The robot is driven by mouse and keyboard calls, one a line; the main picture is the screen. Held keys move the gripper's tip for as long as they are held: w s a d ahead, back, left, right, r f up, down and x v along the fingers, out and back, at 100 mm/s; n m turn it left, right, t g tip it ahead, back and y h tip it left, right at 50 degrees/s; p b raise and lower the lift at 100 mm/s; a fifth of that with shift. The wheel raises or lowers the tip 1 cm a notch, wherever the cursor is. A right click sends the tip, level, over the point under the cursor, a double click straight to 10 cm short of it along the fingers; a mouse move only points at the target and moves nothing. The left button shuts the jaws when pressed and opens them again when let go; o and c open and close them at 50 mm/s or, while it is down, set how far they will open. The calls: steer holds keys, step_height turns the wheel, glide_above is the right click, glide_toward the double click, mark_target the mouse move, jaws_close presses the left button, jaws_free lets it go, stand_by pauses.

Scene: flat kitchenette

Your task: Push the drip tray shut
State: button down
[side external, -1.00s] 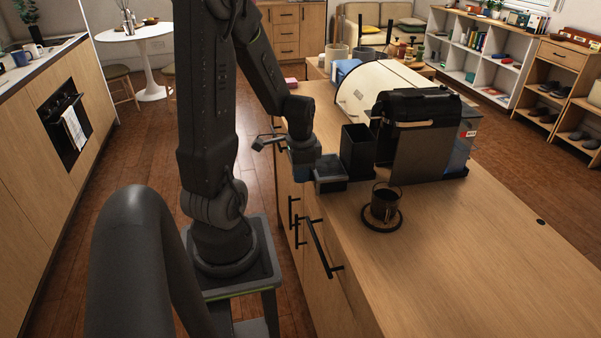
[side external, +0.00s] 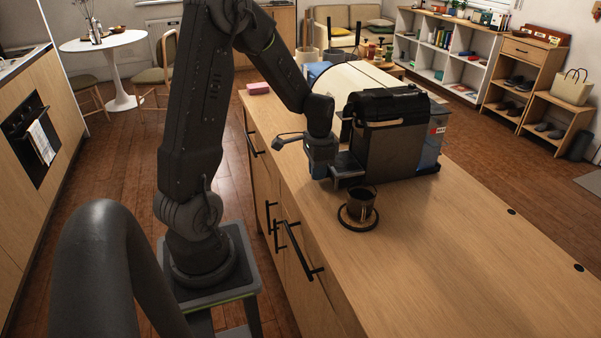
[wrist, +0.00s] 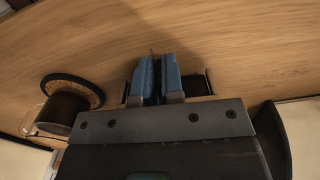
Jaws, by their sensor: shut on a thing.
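The coffee machine (side external: 392,140) is dark and stands on the counter. The drip tray (side external: 347,164) is a low dark piece at its left side in the side view, and only a short part juts out. My gripper (side external: 322,167) is low over the counter against the tray's outer end. In the wrist view its blue fingers (wrist: 158,78) are close together with a thin dark piece between them. Dark parts of the tray (wrist: 209,82) show beside the fingers. My gripper body hides most of the tray in that view.
A dark cup (side external: 362,201) stands on a round dark saucer (side external: 345,218) just in front of the machine, near my gripper. The counter (side external: 450,240) is clear to the right. Drawer handles (side external: 303,252) stick out from the counter's front.

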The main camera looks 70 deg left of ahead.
steer(key=shift+w, duration=0.3)
steer(key=c, duration=1.7)
jaws_free()
steer(key=o, duration=0.5)
steer(key=shift+s, duration=0.1)
steer(key=shift+c, duration=0.2)
steer(key=shift+r, duration=0.35)
steer(key=r, duration=0.4)
steer(key=shift+s+a, duration=0.3)
steer(key=shift+s, duration=0.1)
steer(key=s+a+r, duration=0.5)
steer(key=s+r, duration=0.1)
steer(key=s, duration=0.3)
steer(key=shift+a+r, duration=0.15)
